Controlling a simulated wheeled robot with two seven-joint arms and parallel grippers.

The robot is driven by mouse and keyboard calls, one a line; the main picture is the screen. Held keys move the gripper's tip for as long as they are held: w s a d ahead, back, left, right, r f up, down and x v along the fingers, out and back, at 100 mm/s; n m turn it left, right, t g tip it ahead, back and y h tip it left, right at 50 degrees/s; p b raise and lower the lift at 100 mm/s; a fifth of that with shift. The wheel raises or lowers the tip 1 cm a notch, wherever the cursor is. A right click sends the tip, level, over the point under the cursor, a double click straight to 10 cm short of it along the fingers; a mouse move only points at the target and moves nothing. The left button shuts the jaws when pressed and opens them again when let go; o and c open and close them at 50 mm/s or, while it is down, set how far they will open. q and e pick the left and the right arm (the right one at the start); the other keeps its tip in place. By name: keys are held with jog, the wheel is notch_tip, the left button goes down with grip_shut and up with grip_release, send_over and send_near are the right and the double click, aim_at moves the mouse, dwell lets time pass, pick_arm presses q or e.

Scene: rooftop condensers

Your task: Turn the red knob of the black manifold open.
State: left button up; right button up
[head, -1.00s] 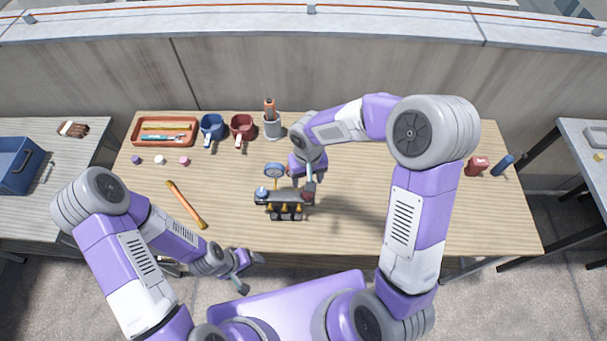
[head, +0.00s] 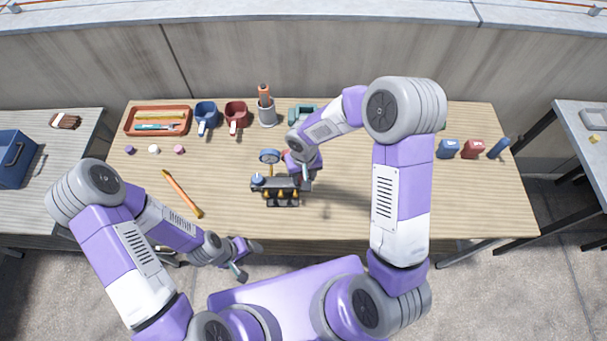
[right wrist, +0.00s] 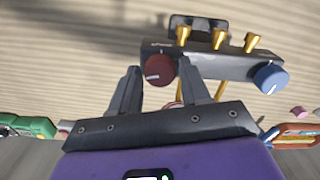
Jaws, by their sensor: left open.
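The black manifold (head: 281,189) stands on the wooden table, with several brass fittings along its front, a gauge and a blue knob (head: 258,180) at its left end. In the right wrist view the red knob (right wrist: 160,70) shows, with a white mark on its face. My right gripper (right wrist: 160,78) has its fingers apart, one on either side of the red knob, with slim gaps showing; I cannot tell how deep the knob sits between them. In the head view my right gripper (head: 305,178) hides the red knob. My left gripper (head: 250,262) is open and empty before the table's front edge.
An orange-handled tool (head: 182,194) lies left of the manifold. Small blue and red items stand at the right. The table right of the manifold is clear.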

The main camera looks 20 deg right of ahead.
jog(key=c, duration=0.7)
jog(key=shift+n, duration=0.3)
jog(key=n, duration=0.2)
jog(key=shift+n+b, duration=0.3)
jog(key=n, duration=0.3)
jog(key=shift+n, duration=0.4)
jog(key=n, duration=0.3)
jog(key=shift+n, duration=0.3)
jog(key=n, duration=0.4)
jog(key=shift+p, duration=0.35)
jog(key=shift+n, duration=0.3)
jog(key=o, duration=1.1)
jog(key=shift+c, duration=0.2)
